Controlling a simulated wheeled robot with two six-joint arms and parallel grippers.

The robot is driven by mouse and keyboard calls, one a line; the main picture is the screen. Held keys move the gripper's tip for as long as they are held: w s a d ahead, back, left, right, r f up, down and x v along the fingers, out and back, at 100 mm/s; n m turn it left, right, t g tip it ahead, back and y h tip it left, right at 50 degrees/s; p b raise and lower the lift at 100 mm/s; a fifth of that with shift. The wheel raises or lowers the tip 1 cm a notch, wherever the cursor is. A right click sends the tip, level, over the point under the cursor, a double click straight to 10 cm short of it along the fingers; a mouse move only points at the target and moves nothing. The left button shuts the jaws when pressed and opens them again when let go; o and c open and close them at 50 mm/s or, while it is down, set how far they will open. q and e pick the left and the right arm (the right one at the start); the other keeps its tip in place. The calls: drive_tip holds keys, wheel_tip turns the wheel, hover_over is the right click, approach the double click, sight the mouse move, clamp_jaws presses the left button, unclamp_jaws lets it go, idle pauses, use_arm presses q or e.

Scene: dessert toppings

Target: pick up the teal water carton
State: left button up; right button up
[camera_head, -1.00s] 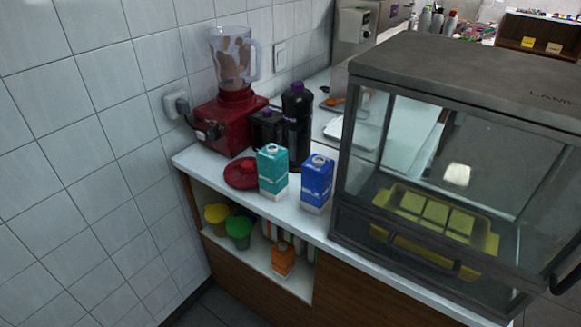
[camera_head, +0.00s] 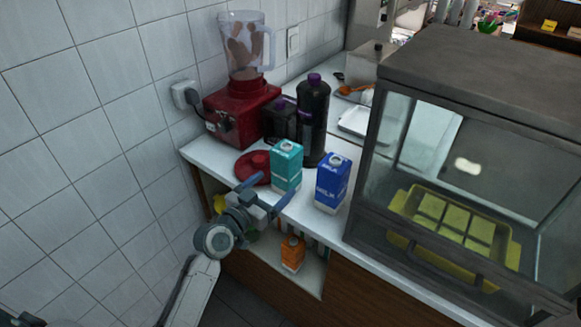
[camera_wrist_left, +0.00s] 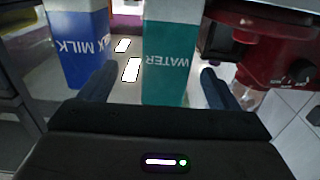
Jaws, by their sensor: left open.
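The teal water carton (camera_head: 287,165) stands upright on the white counter, between a red dish and a blue milk carton (camera_head: 331,184). My left gripper (camera_head: 266,192) is open in front of the teal carton, at about counter-edge height in the head view. In the left wrist view, the teal carton (camera_wrist_left: 170,55) appears upside down with its WATER label. It stands ahead of my fingers, roughly between them and nearer the middle. The blue milk carton (camera_wrist_left: 78,45) is outside the left finger. No contact is visible. My right gripper is not in view.
A red dish (camera_head: 252,167) lies left of the teal carton. A red blender (camera_head: 240,115) and a dark bottle (camera_head: 313,120) stand behind. A glass display case (camera_head: 450,160) blocks the right. An orange carton (camera_head: 292,252) sits on the shelf below.

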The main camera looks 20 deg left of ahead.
sight(279, 177)
use_arm(q)
drive_tip(key=x, duration=0.3)
drive_tip(key=shift+f, duration=0.1)
drive_tip(key=shift+w+p, duration=0.3)
drive_tip(key=shift+p, duration=0.05)
drive_tip(key=x, duration=0.2)
drive_tip(key=p+x, duration=0.1)
drive_tip(key=shift+w+a+f, duration=0.1)
drive_tip(key=shift+w+a, duration=0.15)
drive_tip(key=shift+w, duration=0.1)
drive_tip(key=shift+w+d+f, duration=0.1)
drive_tip(key=shift+w+d, duration=0.1)
drive_tip(key=shift+w, duration=0.2)
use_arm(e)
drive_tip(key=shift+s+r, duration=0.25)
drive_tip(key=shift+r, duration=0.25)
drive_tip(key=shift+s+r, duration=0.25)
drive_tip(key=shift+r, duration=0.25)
use_arm(q)
drive_tip(key=c, duration=1)
drive_tip(key=shift+c, duration=1.4)
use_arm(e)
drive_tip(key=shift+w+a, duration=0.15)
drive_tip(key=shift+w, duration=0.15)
